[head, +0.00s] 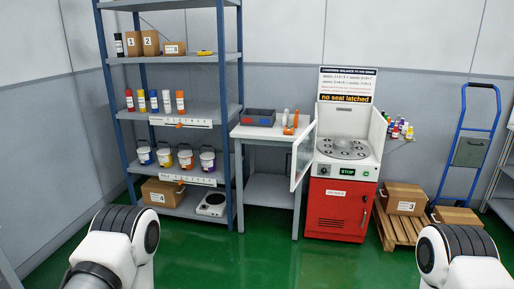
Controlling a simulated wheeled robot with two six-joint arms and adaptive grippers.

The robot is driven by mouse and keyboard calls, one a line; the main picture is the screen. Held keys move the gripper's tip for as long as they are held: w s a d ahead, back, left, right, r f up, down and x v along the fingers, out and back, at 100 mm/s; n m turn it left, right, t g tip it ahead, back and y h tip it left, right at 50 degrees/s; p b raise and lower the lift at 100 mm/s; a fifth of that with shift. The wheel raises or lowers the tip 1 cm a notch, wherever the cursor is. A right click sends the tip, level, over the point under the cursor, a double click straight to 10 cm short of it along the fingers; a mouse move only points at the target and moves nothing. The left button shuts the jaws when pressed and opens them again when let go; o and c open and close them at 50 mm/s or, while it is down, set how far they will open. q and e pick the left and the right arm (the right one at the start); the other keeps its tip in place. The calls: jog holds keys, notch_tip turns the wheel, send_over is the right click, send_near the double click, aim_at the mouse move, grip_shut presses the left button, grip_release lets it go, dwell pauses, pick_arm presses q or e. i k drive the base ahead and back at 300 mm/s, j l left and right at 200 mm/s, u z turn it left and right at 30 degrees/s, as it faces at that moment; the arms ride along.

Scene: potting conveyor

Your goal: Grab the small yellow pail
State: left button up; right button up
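A small pail with yellow on it (186,160) stands in a row of similar small pails on a lower shelf of the blue shelving unit (173,110) at the left. It is third from the left in the row. A purplish pail (164,157) is on its left and a white and dark blue pail (208,161) on its right. A white and blue pail (144,155) is at the left end. Neither gripper shows; only my white and black arm links are in view at the bottom left and bottom right, far from the pails.
A white label strip runs along the shelf edge below the pails. A white table (270,132) with a grey tray (257,118) stands right of the shelving. A red and white machine (337,205) has its glass door open. Cartons on a pallet (396,235) and a blue hand truck (463,160) are at the right. The green floor ahead is clear.

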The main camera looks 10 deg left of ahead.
aim_at(165, 155)
jog(key=i+j+u, duration=0.15)
jog(key=i+u, duration=0.2)
jog(key=i, duration=0.25)
jog(key=i+u, duration=0.4)
jog(key=i, duration=0.2)
jog(key=i+l+u, duration=0.2)
jog(key=i+u, duration=0.15)
jog(key=i, duration=0.3)
jog(key=i+j+z, duration=0.25)
jog(key=i, duration=0.25)
jog(key=i+j+z, duration=0.3)
jog(key=i, duration=0.25)
jog(key=i+j+z, duration=0.25)
jog(key=i, duration=0.2)
jog(key=i+j+z, duration=0.35)
jog(key=j, duration=0.25)
jog(key=i+j+z, duration=0.2)
jog(key=j, duration=0.15)
jog(key=i+j+z, duration=0.2)
jog(key=j, duration=0.15)
jog(key=i+j+z, duration=0.2)
jog(key=j, duration=0.2)
jog(key=k+l, duration=0.05)
jog(key=k, duration=0.05)
